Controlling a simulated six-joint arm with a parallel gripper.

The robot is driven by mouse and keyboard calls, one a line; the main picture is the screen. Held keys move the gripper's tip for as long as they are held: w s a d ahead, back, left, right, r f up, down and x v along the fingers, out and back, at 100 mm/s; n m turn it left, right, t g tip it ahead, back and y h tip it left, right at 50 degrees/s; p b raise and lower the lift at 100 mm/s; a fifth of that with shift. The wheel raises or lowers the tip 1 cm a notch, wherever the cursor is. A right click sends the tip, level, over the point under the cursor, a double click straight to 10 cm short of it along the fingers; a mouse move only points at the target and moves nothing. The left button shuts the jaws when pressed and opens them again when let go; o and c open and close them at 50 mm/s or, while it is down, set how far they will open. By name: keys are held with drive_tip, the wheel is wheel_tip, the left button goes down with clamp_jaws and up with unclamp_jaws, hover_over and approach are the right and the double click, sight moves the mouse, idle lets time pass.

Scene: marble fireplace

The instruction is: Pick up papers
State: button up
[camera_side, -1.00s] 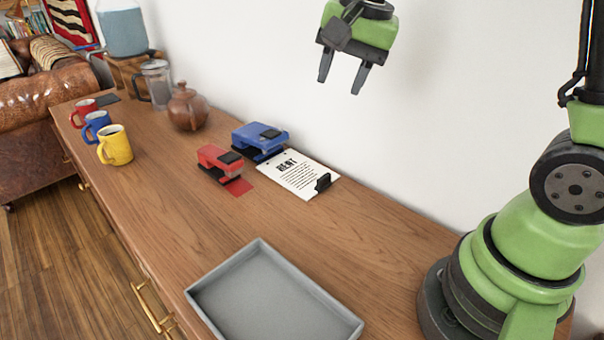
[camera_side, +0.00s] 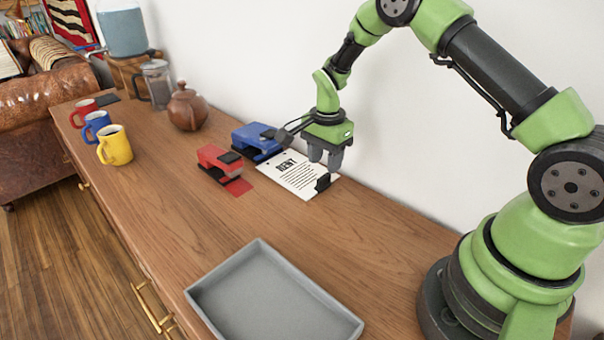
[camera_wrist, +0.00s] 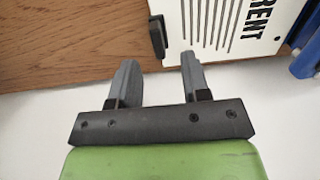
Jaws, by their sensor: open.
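The white papers (camera_side: 297,177), headed "RENT", lie flat on the wooden counter. A small black clip (camera_side: 323,183) stands on their near right edge. In the wrist view the papers (camera_wrist: 215,28) show at the top, with the clip (camera_wrist: 157,36) at their left edge. My gripper (camera_side: 325,163) is open and empty, above the back right part of the papers near the wall. In the wrist view my gripper (camera_wrist: 158,75) has its two grey fingers apart, their tips just short of the papers and clip.
A grey tray (camera_side: 225,262) lies at the front. A teapot (camera_side: 187,108) and mugs (camera_side: 115,146) are farther left. The wall is close behind; the counter between papers and tray is clear.

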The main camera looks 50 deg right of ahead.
sight(324, 176)
wheel_tip(324, 176, down, 5)
drive_tip(key=shift+s+a+r, duration=0.1)
drive_tip(key=shift+a, duration=0.05)
clamp_jaws()
drive_tip(key=shift+r, duration=0.1)
